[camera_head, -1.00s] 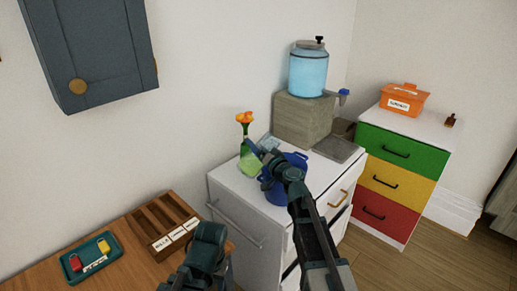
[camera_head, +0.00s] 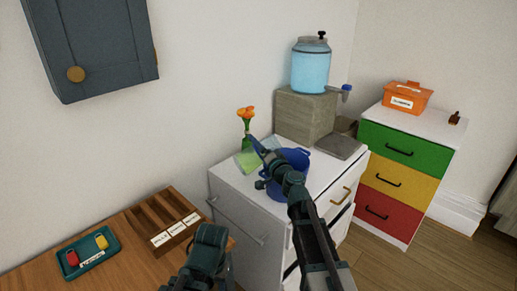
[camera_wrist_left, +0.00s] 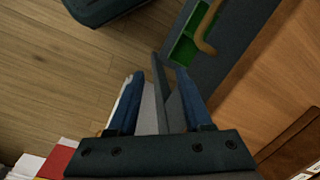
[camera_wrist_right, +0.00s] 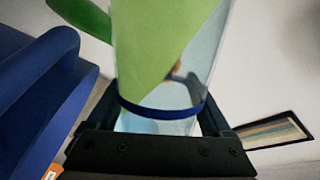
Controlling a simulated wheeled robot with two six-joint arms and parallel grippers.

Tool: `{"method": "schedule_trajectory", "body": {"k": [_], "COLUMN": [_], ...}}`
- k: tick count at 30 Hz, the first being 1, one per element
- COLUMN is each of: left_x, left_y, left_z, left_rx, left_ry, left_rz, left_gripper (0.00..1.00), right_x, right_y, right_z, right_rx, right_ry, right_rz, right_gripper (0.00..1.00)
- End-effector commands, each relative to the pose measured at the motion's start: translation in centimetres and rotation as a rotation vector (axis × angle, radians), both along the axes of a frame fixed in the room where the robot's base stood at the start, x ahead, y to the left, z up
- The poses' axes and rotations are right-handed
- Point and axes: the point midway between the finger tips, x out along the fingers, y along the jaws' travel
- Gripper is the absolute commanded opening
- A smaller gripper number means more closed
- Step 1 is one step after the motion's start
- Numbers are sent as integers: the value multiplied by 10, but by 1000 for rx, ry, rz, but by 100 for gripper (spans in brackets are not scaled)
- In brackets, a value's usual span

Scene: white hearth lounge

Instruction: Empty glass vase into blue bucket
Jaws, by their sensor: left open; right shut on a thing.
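The clear glass vase (camera_wrist_right: 190,75) has a blue band and fills the middle of the right wrist view. My right gripper (camera_wrist_right: 165,125) is shut on it. In the head view, orange flowers (camera_head: 246,113) on green stems stand upright above my right gripper (camera_head: 256,147), which partly hides the vase. The blue bucket (camera_head: 297,157) stands on the white cabinet, just right of the gripper and partly behind my right arm. It also shows at the left of the right wrist view (camera_wrist_right: 40,95).
The white cabinet top (camera_head: 318,165) also bears a light green patch (camera_head: 247,162), a stone block (camera_head: 304,116) with a blue water dispenser (camera_head: 310,68), and a grey slab (camera_head: 340,145). A wooden divided box (camera_head: 155,222) and teal tray (camera_head: 89,252) lie on the wooden table.

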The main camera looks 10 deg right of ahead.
Motion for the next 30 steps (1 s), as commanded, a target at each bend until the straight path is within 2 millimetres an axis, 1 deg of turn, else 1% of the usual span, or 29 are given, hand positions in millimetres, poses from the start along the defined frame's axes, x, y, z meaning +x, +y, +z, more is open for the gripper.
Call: {"method": "schedule_trajectory", "body": {"k": [3, 6, 14, 21, 23, 30], "left_x": [0, 0, 0, 0, 0, 0], "left_y": [0, 0, 0, 0, 0, 0], "left_z": [-5, -1, 3, -7, -5, -7], "left_rx": [0, 0, 0, 0, 0, 0], "left_ry": [0, 0, 0, 0, 0, 0], "left_rz": [0, 0, 0, 0, 0, 0], "left_gripper": [50, 50, 50, 50, 50, 50], "right_x": [-1, -2, -3, -8, -7, -9], "right_y": [0, 0, -2, -7, -7, -12], "right_z": [-3, 3, 11, 6, 8, 8], "right_rx": [58, 98, 200, 315, 312, 373], "right_ry": [8, 13, 28, 44, 43, 52], "right_rz": [1, 0, 0, -1, 0, 0], "right_gripper": [0, 0, 0, 0, 0, 0]}}
